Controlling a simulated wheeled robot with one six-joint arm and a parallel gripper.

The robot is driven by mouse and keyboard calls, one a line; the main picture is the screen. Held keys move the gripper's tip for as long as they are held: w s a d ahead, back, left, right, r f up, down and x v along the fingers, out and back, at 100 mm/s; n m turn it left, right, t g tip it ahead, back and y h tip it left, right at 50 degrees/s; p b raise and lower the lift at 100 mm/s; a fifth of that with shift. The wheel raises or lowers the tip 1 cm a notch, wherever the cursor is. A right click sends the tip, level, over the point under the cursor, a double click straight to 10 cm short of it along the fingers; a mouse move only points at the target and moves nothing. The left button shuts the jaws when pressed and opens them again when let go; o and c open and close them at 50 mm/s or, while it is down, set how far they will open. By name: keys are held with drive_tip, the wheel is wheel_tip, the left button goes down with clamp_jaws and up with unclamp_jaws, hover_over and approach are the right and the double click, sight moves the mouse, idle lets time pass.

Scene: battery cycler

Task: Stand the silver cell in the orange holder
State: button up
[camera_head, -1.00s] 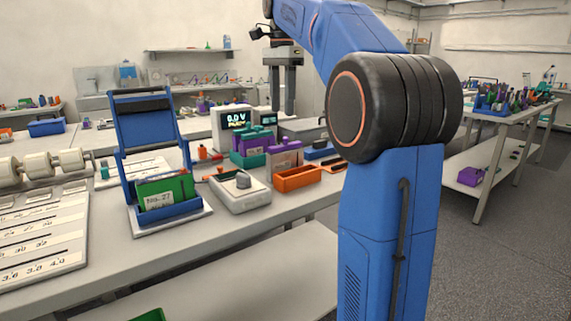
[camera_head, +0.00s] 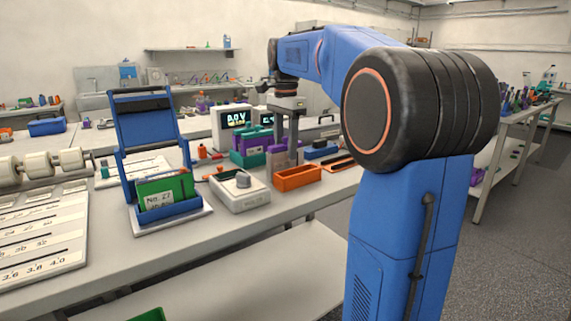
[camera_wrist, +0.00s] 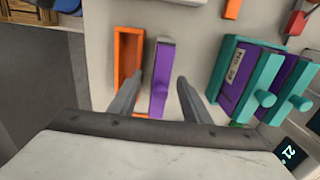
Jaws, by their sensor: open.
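The orange holder (camera_head: 297,178) is a low open box near the bench's front edge; it also shows in the wrist view (camera_wrist: 127,50) and looks empty. A purple upright slab (camera_wrist: 160,80) stands beside it, apart from the teal rack. My gripper (camera_head: 287,142) is open and points down over this slab. In the wrist view its fingers (camera_wrist: 162,78) lie on either side of the slab, and the left finger overlaps the orange holder. I cannot make out a clearly silver cell; whether the slab is that cell, I cannot tell.
A teal rack (camera_wrist: 222,68) with purple and teal pieces stands right of the gripper in the wrist view. A white device with a grey knob (camera_head: 241,192), a blue stand with a green card (camera_head: 168,190) and a lit display (camera_head: 237,119) are nearby.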

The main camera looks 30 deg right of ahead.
drive_tip(key=shift+f, duration=0.85)
clamp_jaws()
